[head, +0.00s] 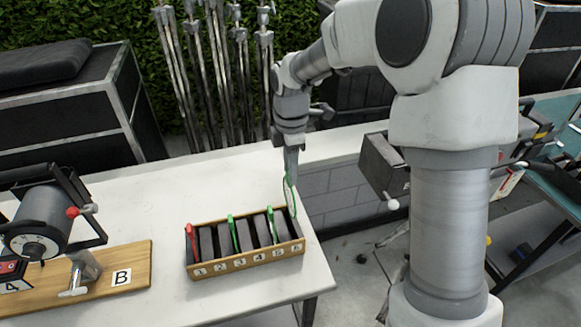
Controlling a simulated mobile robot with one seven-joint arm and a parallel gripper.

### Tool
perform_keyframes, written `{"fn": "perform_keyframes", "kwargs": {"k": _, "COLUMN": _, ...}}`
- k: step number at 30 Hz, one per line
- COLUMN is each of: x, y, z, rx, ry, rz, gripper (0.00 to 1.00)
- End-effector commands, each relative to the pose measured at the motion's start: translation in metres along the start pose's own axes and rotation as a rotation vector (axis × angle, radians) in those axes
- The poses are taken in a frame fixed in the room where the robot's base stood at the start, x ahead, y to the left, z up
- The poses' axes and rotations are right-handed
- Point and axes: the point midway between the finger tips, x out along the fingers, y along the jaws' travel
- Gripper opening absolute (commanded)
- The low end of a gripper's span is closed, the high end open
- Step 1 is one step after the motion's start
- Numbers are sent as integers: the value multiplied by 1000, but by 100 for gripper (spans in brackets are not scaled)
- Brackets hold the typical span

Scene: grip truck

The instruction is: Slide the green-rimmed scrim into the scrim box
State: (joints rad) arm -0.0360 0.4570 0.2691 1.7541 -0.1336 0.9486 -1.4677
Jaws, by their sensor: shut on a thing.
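The scrim box (242,262) is a wooden tray on the white table, with dark dividers and slots numbered 1 to 6 along its front. My gripper (290,176) points down above the box's right end and is shut on a green-rimmed scrim (291,200). This scrim is upright and seen almost edge-on. Its lower part is at the back of the slot 6 end; I cannot tell whether it is inside the slot. A red-rimmed scrim (190,243) stands at slot 1. Other green-rimmed pieces stand near slot 3 (233,234) and slot 5 (271,225).
A wooden board (130,262) marked B, with a clamp, lies left of the box. A grey lamp (38,222) stands at the far left. Metal stands (205,75) rise behind the table. The table (150,205) is clear behind the box; its right edge is close to the box.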

Motion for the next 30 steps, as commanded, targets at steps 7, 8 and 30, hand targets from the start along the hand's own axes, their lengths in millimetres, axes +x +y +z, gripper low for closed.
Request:
{"fn": "perform_keyframes", "kwargs": {"k": 7, "x": 3, "y": 0, "z": 0, "rx": 0, "ry": 0, "rz": 0, "gripper": 0}}
{"fn": "perform_keyframes", "kwargs": {"k": 8, "x": 3, "y": 0, "z": 0, "rx": 0, "ry": 0, "rz": 0, "gripper": 0}}
{"fn": "perform_keyframes", "kwargs": {"k": 30, "x": 18, "y": 0, "z": 0, "rx": 0, "ry": 0, "rz": -1, "gripper": 0}}
